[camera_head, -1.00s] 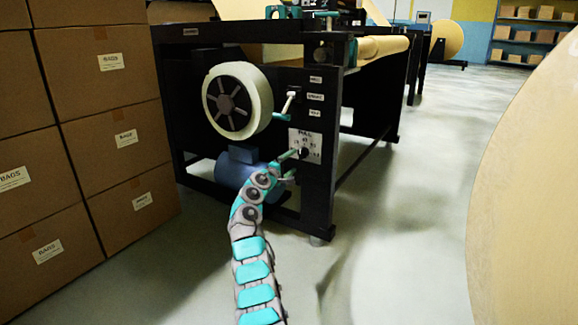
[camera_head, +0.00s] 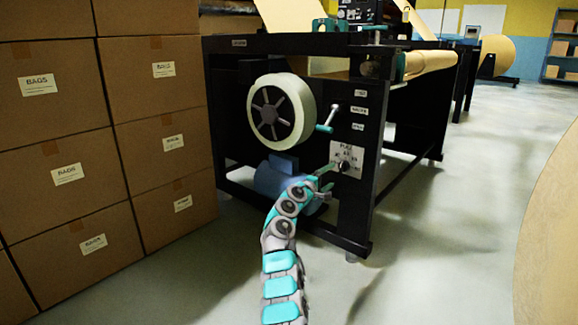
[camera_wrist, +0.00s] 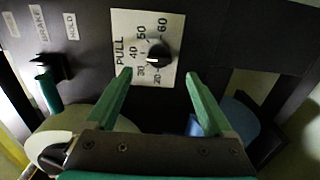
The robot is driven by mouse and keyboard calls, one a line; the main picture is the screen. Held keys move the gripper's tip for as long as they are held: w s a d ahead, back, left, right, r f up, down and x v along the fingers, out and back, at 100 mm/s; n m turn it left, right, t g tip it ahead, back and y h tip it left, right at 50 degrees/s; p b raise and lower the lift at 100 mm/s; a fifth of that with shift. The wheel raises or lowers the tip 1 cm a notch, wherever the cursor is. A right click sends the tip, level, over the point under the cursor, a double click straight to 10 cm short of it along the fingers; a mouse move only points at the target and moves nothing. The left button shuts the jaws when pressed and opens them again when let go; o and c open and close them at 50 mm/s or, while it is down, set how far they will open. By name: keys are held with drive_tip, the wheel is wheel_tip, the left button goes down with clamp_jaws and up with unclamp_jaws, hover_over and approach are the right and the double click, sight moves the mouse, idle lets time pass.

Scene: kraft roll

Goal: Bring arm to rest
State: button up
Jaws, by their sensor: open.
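My arm (camera_head: 283,262) reaches forward from the bottom of the head view toward the black machine frame. My gripper (camera_head: 331,172) is at the machine's corner post, by the white pull dial plate (camera_head: 345,158). In the wrist view my gripper (camera_wrist: 158,88) has its two green fingers spread wide with nothing between them. The black dial knob (camera_wrist: 158,56) lies beyond the fingertips, apart from them. The dial plate (camera_wrist: 146,30) reads PULL with numbers around the knob.
A brake lever with a green handle (camera_head: 325,128) sticks out above the dial, and shows in the wrist view (camera_wrist: 48,88). A pale roller wheel (camera_head: 305,112) and blue motor (camera_head: 275,180) sit left. Stacked boxes (camera_head: 95,190) stand left; a large kraft roll (camera_head: 550,220) stands right. Floor between is clear.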

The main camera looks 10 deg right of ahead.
wheel_tip(320, 180, down, 8)
drive_tip(key=s+a+m+g+y, duration=0.2)
drive_tip(key=m+g+y, duration=0.15)
drive_tip(key=y, duration=0.35)
drive_tip(key=s+a+r+g+y, duration=0.2)
drive_tip(key=s+a+r+y, duration=0.1)
drive_tip(key=s+a, duration=0.55)
drive_tip(key=s+a+r+g+y, duration=0.2)
drive_tip(key=s+a+r+y, duration=0.15)
drive_tip(key=s+a, duration=0.5)
drive_tip(key=s+a+r+g, duration=0.1)
drive_tip(key=s+a+r, duration=0.1)
drive_tip(key=s, duration=1.1)
drive_tip(key=s+a+r+g, duration=0.1)
drive_tip(key=s+a, duration=0.1)
drive_tip(key=s, duration=1)
drive_tip(key=s+d+f+m+g, duration=0.1)
drive_tip(key=s+f+m+g, duration=0.1)
drive_tip(key=s, duration=1.2)
drive_tip(key=s+f+m+g, duration=0.1)
drive_tip(key=s+f+m, duration=0.1)
drive_tip(key=s, duration=1.3)
wheel_tip(320, 180, up, 14)
drive_tip(key=p, duration=1.5)
drive_tip(key=shift+r+y, duration=0.25)
drive_tip(key=shift+y, duration=0.1)
